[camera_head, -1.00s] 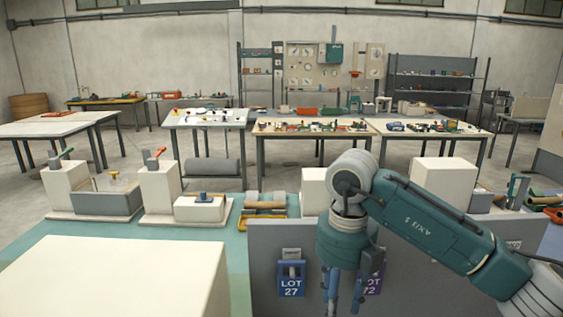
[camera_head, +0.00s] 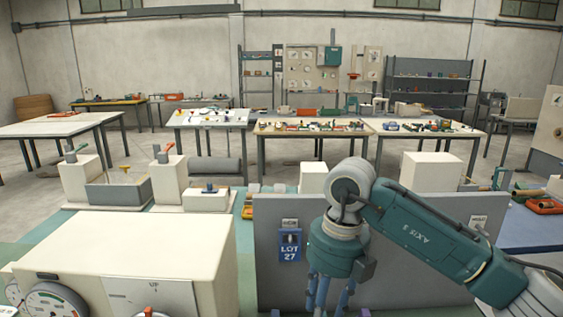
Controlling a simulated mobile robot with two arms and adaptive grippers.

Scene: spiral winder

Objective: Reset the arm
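My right arm comes in from the right, its wrist bent down in front of a grey panel. My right gripper (camera_head: 329,293) points downward with its blue fingers apart and nothing seen between them; the fingertips are cut off by the bottom edge. The grey panel (camera_head: 405,275) carries a blue "LOT 27" tag (camera_head: 290,246) under a "HIGH" label (camera_head: 290,224). A second label (camera_head: 478,222) is at its right end. My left gripper is not in view.
A cream machine box (camera_head: 150,240) with gauges (camera_head: 58,302) and an "UP" plate (camera_head: 153,295) fills the lower left. Behind are cream blocks (camera_head: 80,180), a grey bin (camera_head: 118,192) and a grey roller (camera_head: 215,166). Tables with small parts (camera_head: 312,129) stand further back.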

